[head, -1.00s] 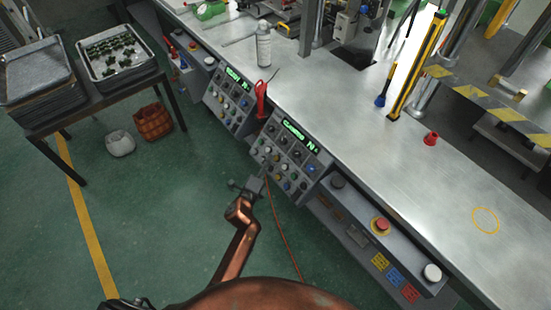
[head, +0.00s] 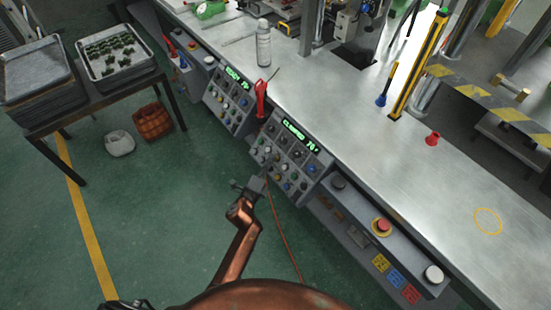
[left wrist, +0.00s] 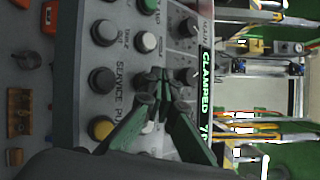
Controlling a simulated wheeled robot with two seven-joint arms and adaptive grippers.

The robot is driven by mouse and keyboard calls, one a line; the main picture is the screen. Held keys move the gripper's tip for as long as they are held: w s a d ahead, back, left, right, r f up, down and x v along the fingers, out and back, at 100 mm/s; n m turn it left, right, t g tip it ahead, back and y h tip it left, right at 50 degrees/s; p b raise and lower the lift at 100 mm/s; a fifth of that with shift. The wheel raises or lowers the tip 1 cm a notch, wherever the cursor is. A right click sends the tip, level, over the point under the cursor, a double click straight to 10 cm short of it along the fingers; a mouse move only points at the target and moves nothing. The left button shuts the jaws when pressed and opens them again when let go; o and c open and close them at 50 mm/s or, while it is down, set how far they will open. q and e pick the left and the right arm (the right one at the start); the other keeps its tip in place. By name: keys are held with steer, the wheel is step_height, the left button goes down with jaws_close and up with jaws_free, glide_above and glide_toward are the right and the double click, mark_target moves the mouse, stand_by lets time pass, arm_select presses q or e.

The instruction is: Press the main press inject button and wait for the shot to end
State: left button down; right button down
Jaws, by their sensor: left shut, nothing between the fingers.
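The main press control panel (head: 292,155) is on the front of the bench in the head view. Its green display (head: 300,135) reads CLAMPED followed by characters I cannot read surely; it also shows in the left wrist view (left wrist: 206,85). My left gripper (head: 262,174) is shut and empty at the panel's lower left edge. In the left wrist view its fingertips (left wrist: 153,76) are together over the button rows, beside a white button (left wrist: 146,42) and a black button (left wrist: 102,80). The fingers hide part of the panel. I cannot tell contact, or which button is inject. My right gripper is not in view.
A second panel (head: 230,100) with a green display stands to the left. A red emergency button (head: 382,225) and a white button (head: 433,274) are to the right.

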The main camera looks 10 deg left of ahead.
arm_select(q)
steer(key=shift+w+d+f+b, duration=0.2)
steer(key=shift+w+f+b, duration=0.05)
steer(key=shift+b, duration=0.05)
stand_by(0.4)
steer(key=shift+r, duration=0.1)
steer(key=shift+s+a+r+p, duration=0.3)
steer(key=shift+s+r+p, duration=0.1)
steer(key=shift+r+p, duration=0.15)
steer(key=shift+s+a, duration=0.1)
steer(key=shift+f, duration=0.1)
